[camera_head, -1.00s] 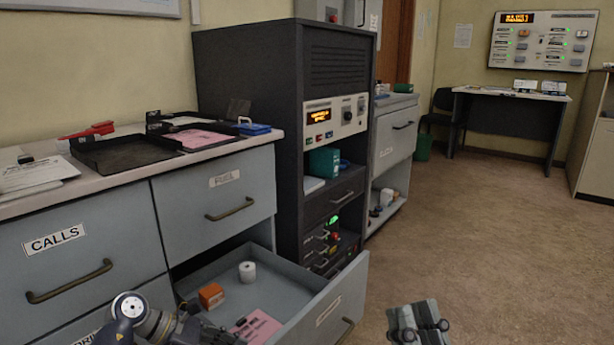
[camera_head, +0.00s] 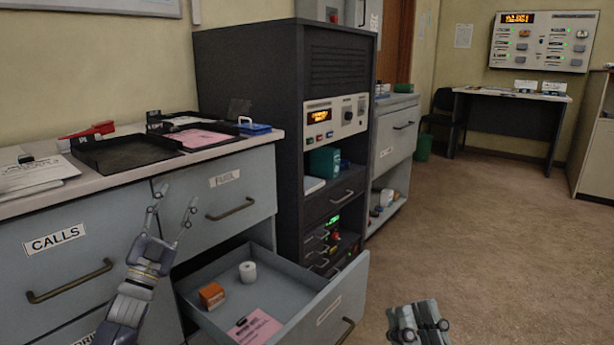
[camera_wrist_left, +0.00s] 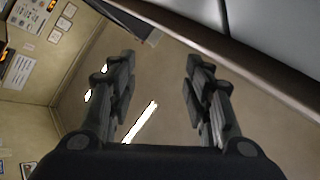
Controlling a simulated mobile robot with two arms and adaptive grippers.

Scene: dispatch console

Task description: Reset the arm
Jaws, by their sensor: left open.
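My left gripper (camera_head: 174,205) is raised in front of the grey drawer cabinet, with its fingers spread and pointing up. In the left wrist view the same gripper (camera_wrist_left: 160,75) is open, with nothing between the fingers. A grey part that looks like my right gripper (camera_head: 418,324) shows at the bottom edge, low over the floor. Its fingertips are not clear.
An open drawer (camera_head: 342,302) juts out right of my left arm, holding an orange box (camera_head: 212,296), a white roll (camera_head: 248,272) and a pink sheet (camera_head: 255,328). Black trays (camera_head: 125,154) lie on the countertop. A dark equipment rack (camera_head: 247,100) stands behind. Floor at right is clear.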

